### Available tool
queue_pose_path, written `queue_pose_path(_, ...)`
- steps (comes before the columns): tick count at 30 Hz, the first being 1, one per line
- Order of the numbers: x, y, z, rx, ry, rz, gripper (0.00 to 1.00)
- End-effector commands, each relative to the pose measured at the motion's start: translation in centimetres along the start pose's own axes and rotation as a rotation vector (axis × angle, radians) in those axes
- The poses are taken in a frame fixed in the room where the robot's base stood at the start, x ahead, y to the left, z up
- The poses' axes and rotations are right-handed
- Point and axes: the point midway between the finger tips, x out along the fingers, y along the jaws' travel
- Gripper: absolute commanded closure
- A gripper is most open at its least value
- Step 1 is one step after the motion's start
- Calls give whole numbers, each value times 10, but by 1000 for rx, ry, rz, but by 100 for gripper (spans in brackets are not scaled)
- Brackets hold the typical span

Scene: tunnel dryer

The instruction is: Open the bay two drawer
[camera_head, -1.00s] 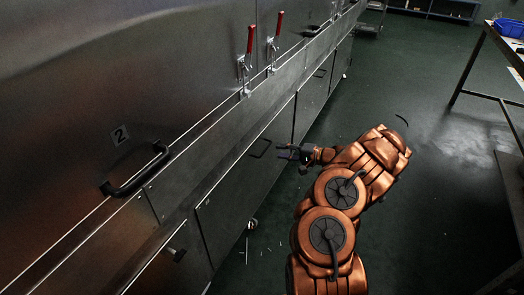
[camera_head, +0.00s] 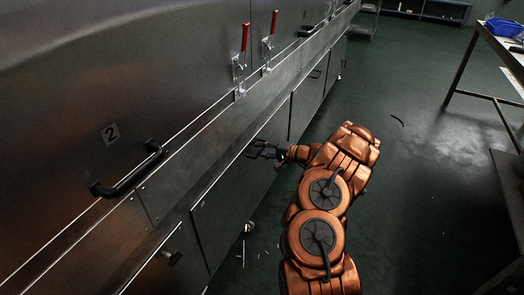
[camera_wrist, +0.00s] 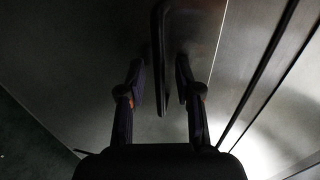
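A steel panel marked with a 2 label (camera_head: 110,134) and fitted with a thick black handle (camera_head: 128,174) is at the left of the head view. Lower down, a flat steel drawer front (camera_head: 222,202) faces the aisle. Its dark bar handle (camera_wrist: 160,62) shows in the wrist view; in the head view my gripper mostly covers it. My gripper (camera_head: 257,149) is open at this drawer front. In the wrist view, the fingers of my gripper (camera_wrist: 160,85) are on either side of the bar handle, with gaps visible. I cannot tell how deep the handle sits between them.
Red-handled clamps (camera_head: 241,62) stand on the ledge above. A dark knob (camera_head: 172,258) sticks out at lower left. A work table (camera_head: 485,97) with a blue bin (camera_head: 503,28) is at right. The green floor (camera_head: 410,170) between is mostly clear.

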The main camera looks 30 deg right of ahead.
Motion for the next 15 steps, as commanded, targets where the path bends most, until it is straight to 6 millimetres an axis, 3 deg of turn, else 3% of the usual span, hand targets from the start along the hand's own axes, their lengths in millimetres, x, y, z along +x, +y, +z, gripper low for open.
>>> queue_pose_path(2,0,0,0,0,0,0,67)
queue_pose_path(11,0,0,0,0,0,0,98)
queue_pose_path(15,0,0,0,0,0,0,100)
